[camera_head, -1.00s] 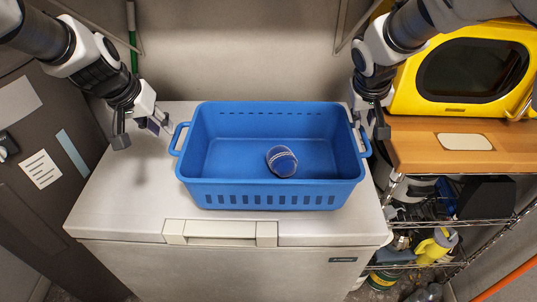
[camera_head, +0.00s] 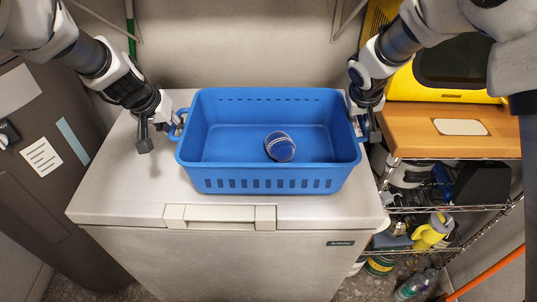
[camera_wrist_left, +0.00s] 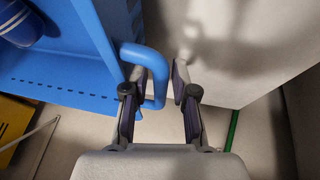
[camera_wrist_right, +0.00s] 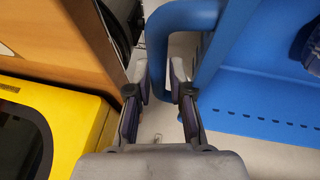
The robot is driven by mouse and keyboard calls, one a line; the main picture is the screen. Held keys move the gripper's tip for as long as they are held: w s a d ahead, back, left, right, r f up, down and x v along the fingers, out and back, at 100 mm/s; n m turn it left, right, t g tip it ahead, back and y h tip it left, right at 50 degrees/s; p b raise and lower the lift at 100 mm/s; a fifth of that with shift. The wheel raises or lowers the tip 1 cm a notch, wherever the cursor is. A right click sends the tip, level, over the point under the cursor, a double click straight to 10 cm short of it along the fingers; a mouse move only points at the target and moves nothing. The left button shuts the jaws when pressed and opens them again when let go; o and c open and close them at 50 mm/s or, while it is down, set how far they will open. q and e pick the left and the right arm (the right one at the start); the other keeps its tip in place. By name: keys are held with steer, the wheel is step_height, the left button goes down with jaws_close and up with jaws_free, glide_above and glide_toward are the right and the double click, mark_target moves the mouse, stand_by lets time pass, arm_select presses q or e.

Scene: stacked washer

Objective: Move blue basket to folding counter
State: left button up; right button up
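My left gripper (camera_head: 165,128) is at the basket's left handle. In the left wrist view its fingers (camera_wrist_left: 158,98) are apart, with the blue handle (camera_wrist_left: 158,70) between them. My right gripper (camera_head: 366,128) is at the right handle. In the right wrist view its fingers (camera_wrist_right: 160,85) are apart, with the right handle (camera_wrist_right: 157,55) between them. I cannot tell whether any finger touches a handle.
A wooden countertop (camera_head: 415,140) stands right of the freezer, with a yellow microwave-like appliance (camera_head: 440,88) at its back. Wire shelves (camera_head: 440,207) with bottles and tools are below it. A dark cabinet (camera_head: 45,210) stands at the left. Bare freezer lid lies in front of the basket.

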arm_select(q)
jaws_close()
arm_select(e)
jaws_close()
arm_select(q)
steer(key=shift+r, duration=0.1)
arm_select(e)
steer(key=shift+r, duration=0.15)
